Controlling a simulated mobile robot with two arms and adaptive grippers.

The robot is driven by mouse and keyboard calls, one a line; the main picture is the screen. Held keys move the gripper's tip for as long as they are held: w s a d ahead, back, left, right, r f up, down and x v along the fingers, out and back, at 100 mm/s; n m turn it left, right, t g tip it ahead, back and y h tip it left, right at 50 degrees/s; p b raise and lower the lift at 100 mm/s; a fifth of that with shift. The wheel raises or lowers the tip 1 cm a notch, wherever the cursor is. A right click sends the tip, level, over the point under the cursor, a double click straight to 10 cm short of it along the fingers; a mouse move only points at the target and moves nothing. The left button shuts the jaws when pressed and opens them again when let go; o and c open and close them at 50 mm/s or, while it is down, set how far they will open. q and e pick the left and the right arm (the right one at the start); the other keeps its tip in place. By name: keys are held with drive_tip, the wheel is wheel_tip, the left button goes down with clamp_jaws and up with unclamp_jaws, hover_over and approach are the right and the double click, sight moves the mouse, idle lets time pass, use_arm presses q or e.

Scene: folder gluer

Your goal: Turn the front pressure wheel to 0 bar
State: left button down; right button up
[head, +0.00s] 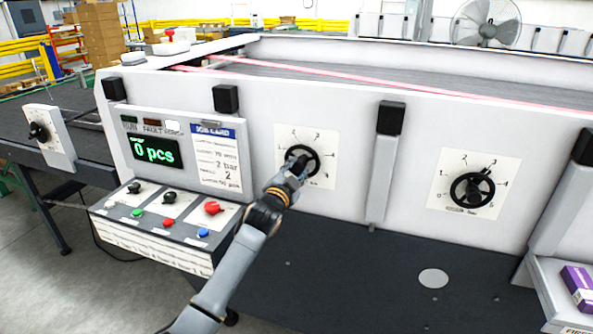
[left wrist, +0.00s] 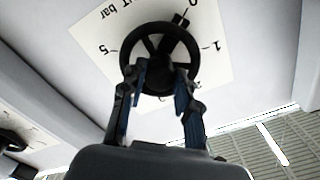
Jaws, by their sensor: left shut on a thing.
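The front pressure wheel (head: 302,160) is a black spoked handwheel on a white dial plate (head: 322,140) on the machine's side panel. In the left wrist view the wheel (left wrist: 161,58) shows upside down, with part of a "bar" label and the numbers 0, 1 and 5. Its black pointer (left wrist: 181,20) points close to the 0 mark. My left gripper (head: 295,170) is at the wheel's lower left in the head view. In the left wrist view its fingers (left wrist: 160,88) are shut on the wheel's near rim. My right gripper is in neither view.
A second handwheel (head: 472,189) sits on the panel to the right. A control box (head: 155,230) with coloured buttons and a red knob stands left of my arm. Black-capped posts (head: 387,165) stick out from the panel. A purple box (head: 579,288) lies at the lower right.

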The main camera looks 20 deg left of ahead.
use_arm(q)
drive_tip(key=c, duration=1)
unclamp_jaws()
drive_tip(key=shift+s, duration=0.1)
drive_tip(key=s, duration=1.2)
drive_tip(key=shift+a, duration=0.2)
drive_tip(key=shift+w, duration=0.1)
